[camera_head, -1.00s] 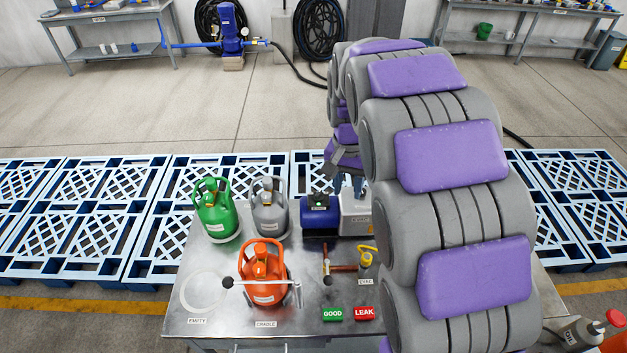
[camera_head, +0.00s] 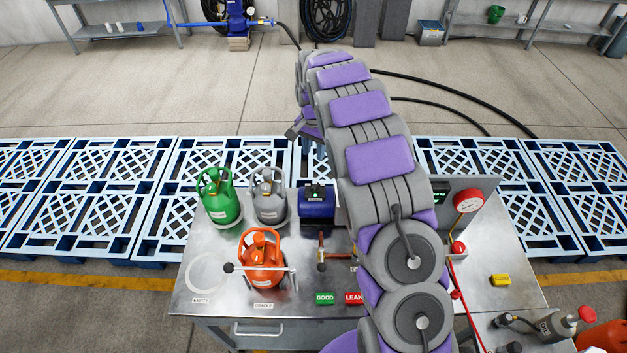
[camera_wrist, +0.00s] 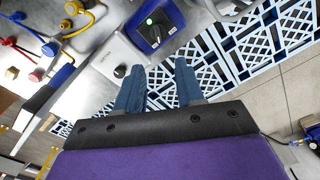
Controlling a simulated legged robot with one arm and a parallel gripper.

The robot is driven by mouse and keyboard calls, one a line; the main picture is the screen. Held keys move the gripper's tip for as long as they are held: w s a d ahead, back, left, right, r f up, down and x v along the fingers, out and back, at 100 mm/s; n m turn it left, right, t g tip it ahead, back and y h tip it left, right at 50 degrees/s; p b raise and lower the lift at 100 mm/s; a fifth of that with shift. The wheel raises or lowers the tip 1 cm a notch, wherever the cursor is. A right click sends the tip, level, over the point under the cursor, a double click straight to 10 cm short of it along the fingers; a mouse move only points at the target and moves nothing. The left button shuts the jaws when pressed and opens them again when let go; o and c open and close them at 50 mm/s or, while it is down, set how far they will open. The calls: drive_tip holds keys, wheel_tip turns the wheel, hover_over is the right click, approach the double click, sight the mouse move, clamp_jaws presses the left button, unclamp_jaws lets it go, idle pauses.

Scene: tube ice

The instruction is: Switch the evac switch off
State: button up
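A blue box (camera_head: 317,204) stands at the back of the steel bench, right of the grey cylinder. In the wrist view its dark top panel (camera_wrist: 152,34) carries a lit green light. Beside it is a white box (camera_wrist: 112,50) with a black round knob (camera_wrist: 120,71) and a label too small to read; my arm hides this box in the head view. I cannot tell which control is the evac switch. My gripper (camera_wrist: 159,64) is open and empty, its two blue fingers apart, with the knob just left of the left fingertip and apparently not touched.
Green (camera_head: 219,196), grey (camera_head: 270,197) and orange (camera_head: 262,255) cylinders stand on the bench (camera_head: 215,318). A copper pipe with a valve (camera_head: 321,252) is right of the orange one. A red gauge (camera_head: 468,201) stands at the right. Blue pallets (camera_head: 90,190) lie behind.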

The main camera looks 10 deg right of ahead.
sight(315, 184)
drive_tip(key=f, duration=0.4)
drive_tip(key=f+p, duration=0.1)
drive_tip(key=f, duration=0.9)
drive_tip(key=shift+d+p, duration=0.25)
drive_tip(key=shift+p, duration=0.15)
drive_tip(key=shift+a+f, duration=0.15)
drive_tip(key=shift+f, duration=0.35)
drive_tip(key=shift+c, duration=0.4)
clamp_jaws()
